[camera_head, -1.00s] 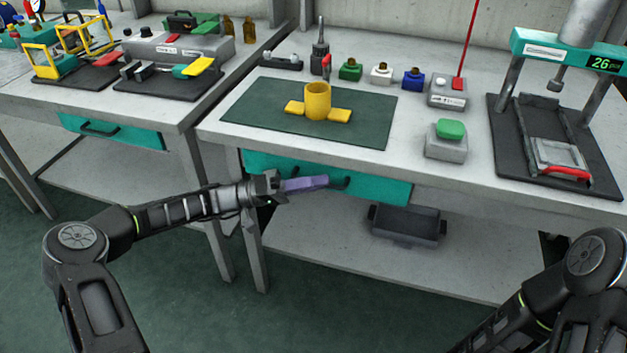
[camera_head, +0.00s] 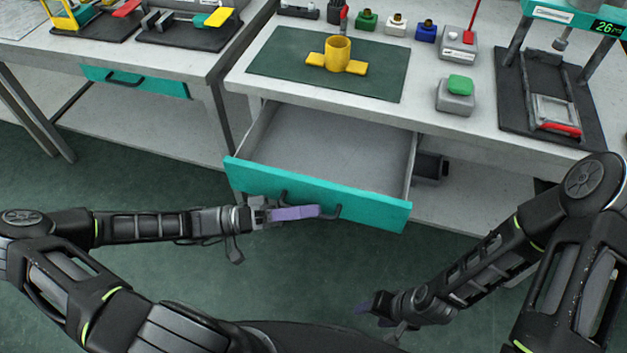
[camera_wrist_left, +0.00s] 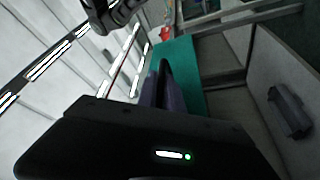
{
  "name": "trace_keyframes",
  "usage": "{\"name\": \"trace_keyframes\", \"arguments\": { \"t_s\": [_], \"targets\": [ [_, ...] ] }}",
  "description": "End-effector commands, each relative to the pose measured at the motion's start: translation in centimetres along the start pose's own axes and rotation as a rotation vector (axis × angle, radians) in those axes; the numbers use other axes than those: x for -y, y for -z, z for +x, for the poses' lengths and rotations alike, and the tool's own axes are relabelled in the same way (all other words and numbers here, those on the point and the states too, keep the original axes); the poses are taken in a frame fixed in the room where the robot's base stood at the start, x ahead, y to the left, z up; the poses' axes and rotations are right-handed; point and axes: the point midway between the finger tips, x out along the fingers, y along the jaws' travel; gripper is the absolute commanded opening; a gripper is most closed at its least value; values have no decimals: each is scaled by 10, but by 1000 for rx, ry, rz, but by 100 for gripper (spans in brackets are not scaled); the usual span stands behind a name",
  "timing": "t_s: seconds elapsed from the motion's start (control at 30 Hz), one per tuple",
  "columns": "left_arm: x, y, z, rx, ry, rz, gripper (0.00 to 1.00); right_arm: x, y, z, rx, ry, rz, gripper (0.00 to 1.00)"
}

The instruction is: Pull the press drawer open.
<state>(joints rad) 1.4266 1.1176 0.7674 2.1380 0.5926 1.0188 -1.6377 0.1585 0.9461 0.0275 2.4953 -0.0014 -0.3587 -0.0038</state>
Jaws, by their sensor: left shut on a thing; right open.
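The press drawer (camera_head: 250,180) with its teal front stands pulled out from under the right-hand table, and its grey inside looks empty. My left gripper (camera_head: 312,212), with purple fingers, is shut on the dark drawer handle (camera_head: 336,214) at the middle of the front. In the left wrist view the fingers (camera_wrist_left: 165,88) lie against the teal front (camera_wrist_left: 180,50); the handle is mostly hidden by them there. My right gripper (camera_head: 366,304) is open and empty, low over the floor in front of the table.
A green mat (camera_head: 290,72) with a yellow cup-like part (camera_head: 337,48) lies above the drawer. A grey box with a green button (camera_head: 456,92) and a press (camera_head: 550,95) stand to the right. A dark bin (camera_head: 428,166) sits on the lower shelf. Another teal drawer (camera_head: 150,82) is closed at left.

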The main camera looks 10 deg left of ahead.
Motion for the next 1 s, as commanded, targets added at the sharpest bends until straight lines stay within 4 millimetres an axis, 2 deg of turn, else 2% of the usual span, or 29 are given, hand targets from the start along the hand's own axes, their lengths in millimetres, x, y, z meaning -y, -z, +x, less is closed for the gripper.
{"name": "trace_keyframes", "arguments": {
  "t_s": [0.43, 0.47, 0.53, 0.83, 1.0],
  "targets": [
    [-4, -6, -2, 0, -1, 1, 0, 1, 0, -3, 0, 0, 0, 55],
    [-4, -6, -2, 0, -1, 1, 13, 1, 0, -3, 0, 0, 0, 55],
    [-4, -6, -2, 0, -1, 1, 19, 1, 0, -3, 0, 0, 0, 55],
    [-4, -6, -4, 0, 0, 1, 20, 1, 0, -3, 0, 0, 0, 55],
    [-3, -6, -17, -1, 2, 2, 20, 1, 0, -2, 0, 0, 0, 55]
  ]
}}
